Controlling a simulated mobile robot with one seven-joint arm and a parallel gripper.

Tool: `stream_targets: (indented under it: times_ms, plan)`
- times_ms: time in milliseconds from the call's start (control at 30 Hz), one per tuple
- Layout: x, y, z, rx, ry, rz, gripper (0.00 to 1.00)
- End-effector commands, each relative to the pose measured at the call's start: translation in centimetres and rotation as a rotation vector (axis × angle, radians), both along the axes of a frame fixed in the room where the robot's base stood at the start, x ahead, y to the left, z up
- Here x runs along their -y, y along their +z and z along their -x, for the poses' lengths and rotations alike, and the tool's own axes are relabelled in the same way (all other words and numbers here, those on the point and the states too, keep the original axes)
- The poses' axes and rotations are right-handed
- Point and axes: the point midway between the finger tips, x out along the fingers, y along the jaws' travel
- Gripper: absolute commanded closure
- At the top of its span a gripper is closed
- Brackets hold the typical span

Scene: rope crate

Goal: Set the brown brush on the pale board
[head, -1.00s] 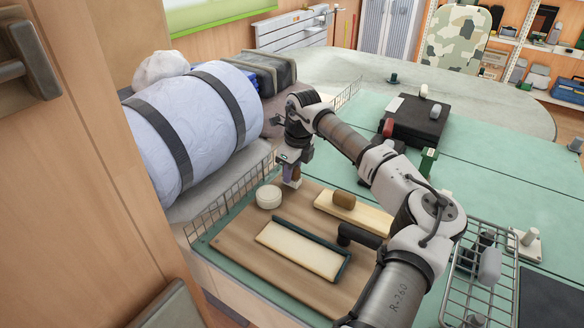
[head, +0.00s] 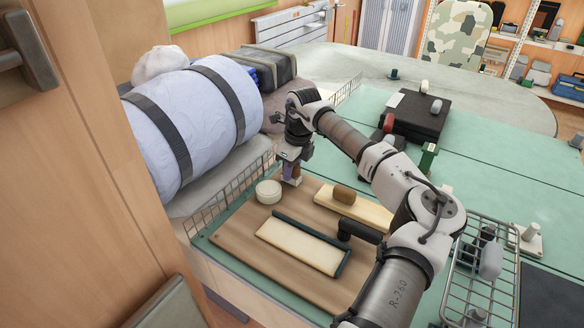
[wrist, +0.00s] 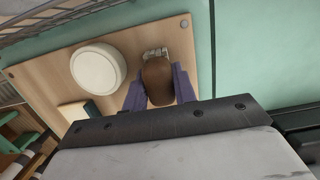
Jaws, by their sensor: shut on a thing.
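My gripper (head: 291,171) points down over the far left part of a wooden base board, beyond the round white pot. It is shut on the brown brush (wrist: 158,80), whose rounded brown top shows between the purple-grey fingers in the wrist view. A pale bit of it shows below the fingers in the head view; whether it touches the wood I cannot tell. The pale board (head: 302,247), a flat cream panel with a dark green edging on two sides, lies nearer the front on the wooden base, with nothing on it.
The round white pot (head: 268,191) stands close to my gripper. A cream strip with a brown oval knob (head: 344,194) lies to the right, partly behind my arm. A wire fence (head: 230,190) runs along the left edge. A wire rack (head: 480,285) stands at right.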

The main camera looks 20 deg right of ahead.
Motion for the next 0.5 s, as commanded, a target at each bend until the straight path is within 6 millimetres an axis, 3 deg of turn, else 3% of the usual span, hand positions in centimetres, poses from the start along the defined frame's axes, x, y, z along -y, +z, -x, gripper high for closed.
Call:
stream_targets:
  times_ms: [133,167,333,500]
  plan:
    - [0.0,-0.27,0.0,0.0,0.0,0.0,0.91]
    - [-0.01,-0.19,-0.01,0.0,0.0,0.0,0.69]
    - [0.0,-0.19,0.0,0.0,0.0,0.0,0.47]
    - [0.0,-0.2,0.0,0.0,0.0,0.0,0.47]
